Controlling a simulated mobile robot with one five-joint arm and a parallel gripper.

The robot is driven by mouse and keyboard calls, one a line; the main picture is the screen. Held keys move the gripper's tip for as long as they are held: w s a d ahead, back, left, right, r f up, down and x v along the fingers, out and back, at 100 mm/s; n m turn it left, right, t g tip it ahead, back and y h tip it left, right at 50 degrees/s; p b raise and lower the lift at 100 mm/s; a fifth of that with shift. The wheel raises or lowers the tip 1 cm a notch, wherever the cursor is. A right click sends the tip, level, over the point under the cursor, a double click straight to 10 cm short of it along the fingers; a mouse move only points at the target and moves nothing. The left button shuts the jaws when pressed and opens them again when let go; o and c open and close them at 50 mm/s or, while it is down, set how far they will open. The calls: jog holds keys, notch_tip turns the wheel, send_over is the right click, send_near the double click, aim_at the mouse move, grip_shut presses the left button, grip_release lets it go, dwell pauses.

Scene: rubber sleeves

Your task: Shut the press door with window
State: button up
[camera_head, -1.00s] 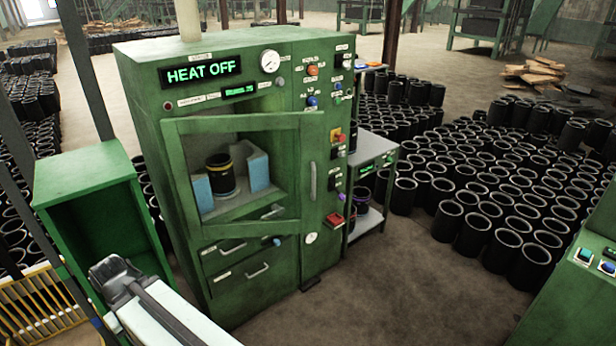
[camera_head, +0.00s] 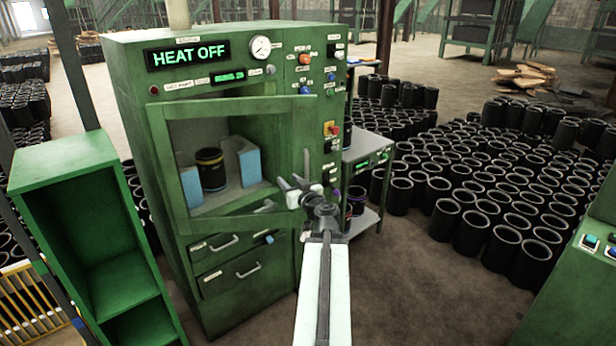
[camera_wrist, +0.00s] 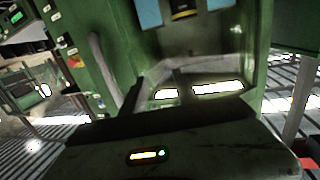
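The press door with window (camera_head: 168,165) is a green frame on the front of the green press (camera_head: 225,290). It appears to stand slightly ajar. A vertical grey handle (camera_head: 306,170) is on its right stile; a similar bar (camera_wrist: 104,65) shows at left in the wrist view. Through the window I see a black sleeve (camera_head: 211,170) between pale blue blocks (camera_head: 250,160). My gripper (camera_head: 291,182) is in front of the door's lower right, close to the handle. Its fingers look apart and empty. Contact with the door cannot be told.
A green open shelf cabinet (camera_head: 65,155) stands left of the press. Drawers (camera_head: 243,280) are below the door. A grey side table (camera_head: 370,145) is at the right. Many black sleeves (camera_head: 470,190) cover the floor behind, with clear floor at front right (camera_head: 430,290).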

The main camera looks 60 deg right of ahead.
aim_at(307, 168)
jog(key=s+d+m+g+h, duration=0.1)
jog(key=s+d+m+h, duration=0.15)
jog(key=s+d, duration=0.35)
jog(key=shift+n, duration=0.45)
jog(key=x, duration=0.4)
jog(key=r+x, duration=0.1)
jog(key=x, duration=0.2)
jog(key=shift+w, duration=0.15)
jog(key=shift+a, duration=0.1)
grip_shut()
dwell(0.4)
